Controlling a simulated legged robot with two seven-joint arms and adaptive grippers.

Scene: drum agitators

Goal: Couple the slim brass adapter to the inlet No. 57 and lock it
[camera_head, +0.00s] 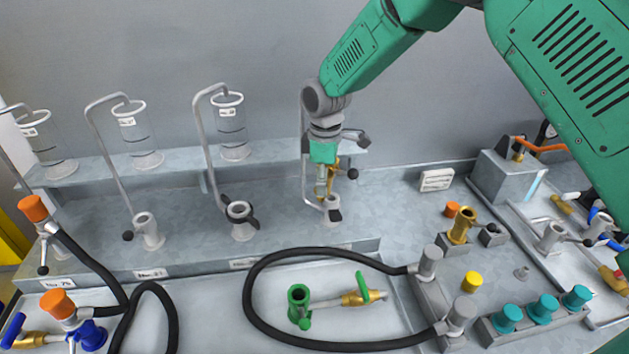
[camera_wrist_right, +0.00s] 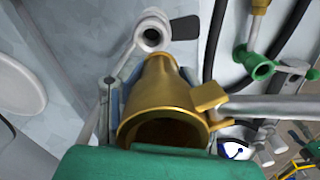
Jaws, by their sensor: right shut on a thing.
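My right gripper (camera_head: 325,170) is shut on a brass adapter (camera_wrist_right: 163,95) and holds it upright above the rightmost inlet (camera_head: 333,210) of the bench row. In the right wrist view the adapter's narrow end points toward the grey inlet ring (camera_wrist_right: 152,34), which shows past that end, offset to the left, with a dark lever beside it. The adapter has a side lug with a grey rod to the right. Contact between adapter and inlet cannot be told. The inlet's number is not readable. A second, thicker brass adapter (camera_head: 461,226) stands on the right. My left gripper is not in view.
Another grey inlet (camera_head: 240,222) with a dark lever and one with a black knob (camera_head: 149,232) stand left. Glass cylinders with bent pipes line the shelf behind. A black hose (camera_head: 262,318), green fitting (camera_head: 299,306) and teal caps (camera_head: 542,308) occupy the front.

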